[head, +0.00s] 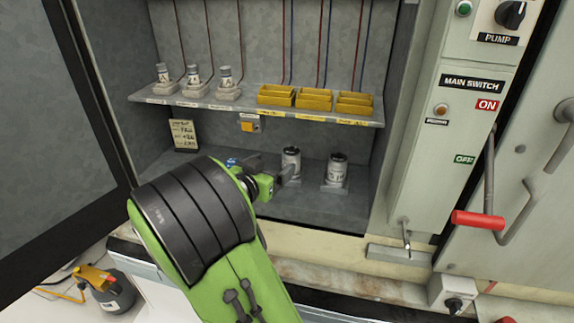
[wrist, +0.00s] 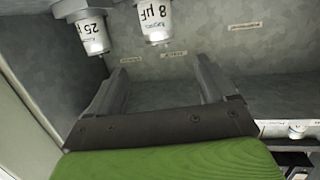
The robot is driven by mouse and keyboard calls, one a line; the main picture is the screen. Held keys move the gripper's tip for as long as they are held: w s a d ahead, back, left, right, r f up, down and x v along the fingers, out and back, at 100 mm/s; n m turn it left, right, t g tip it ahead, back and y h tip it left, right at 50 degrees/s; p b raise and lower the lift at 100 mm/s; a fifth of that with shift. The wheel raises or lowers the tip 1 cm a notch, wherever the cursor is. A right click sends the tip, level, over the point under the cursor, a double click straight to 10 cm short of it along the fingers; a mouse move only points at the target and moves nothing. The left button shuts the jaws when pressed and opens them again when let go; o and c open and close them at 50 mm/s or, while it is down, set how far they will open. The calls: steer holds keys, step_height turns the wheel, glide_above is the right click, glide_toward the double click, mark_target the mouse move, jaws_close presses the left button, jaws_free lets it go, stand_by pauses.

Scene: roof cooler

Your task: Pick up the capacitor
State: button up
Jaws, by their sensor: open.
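Two pale grey cylindrical capacitors stand upright on the cabinet floor in the head view, a left one (head: 291,160) and a right one (head: 337,171). In the wrist view, which is upside down, one is marked 8 µF (wrist: 153,22) and the other 25 µF (wrist: 93,32). My gripper (head: 286,175) is at the left capacitor, partly overlapping it in the head view. In the wrist view my open gripper (wrist: 161,66) has nothing between its fingers. The 8 µF capacitor lies ahead of the gap, and the 25 µF one is off to the left.
A shelf (head: 230,102) above carries three small cylinders (head: 194,76) in sockets and yellow bins (head: 314,99), with wires behind. The control panel (head: 465,110) and a red-handled lever (head: 478,220) stand right of the opening. An open door (head: 50,100) is at left.

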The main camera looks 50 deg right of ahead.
mark_target(291, 150)
steer(key=x, duration=1)
steer(key=shift+w+d, duration=0.1)
steer(key=shift+d, duration=0.1)
steer(key=shift+a, duration=0.1)
steer(key=shift+c, duration=0.4)
steer(key=c, duration=1.2)
